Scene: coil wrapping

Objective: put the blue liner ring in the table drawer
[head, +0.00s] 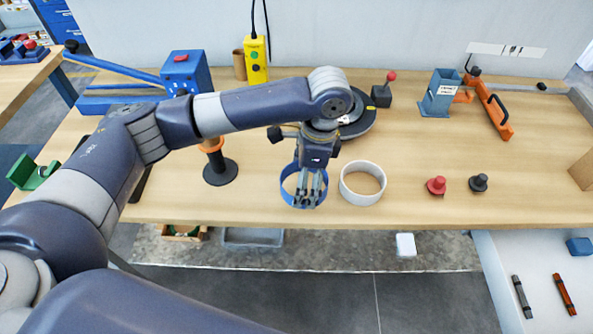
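The blue liner ring (284,187) is near the front edge of the wooden table, left of a white ring (343,186). My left gripper (306,196) points down at the blue ring, its fingers overlapping the ring's opening and near wall. The fingers hide part of the ring. I cannot tell whether they are closed on its wall, or whether the ring rests on the table. The table drawer (535,255) is open at the lower right, with a pale inside. My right gripper is not in view.
The drawer holds a blue block (579,246), a dark stick (522,297) and an orange stick (565,294). Red (436,187) and black (479,183) knobs stand on the table (410,145) toward the drawer. A spool (220,170) stands left of the gripper.

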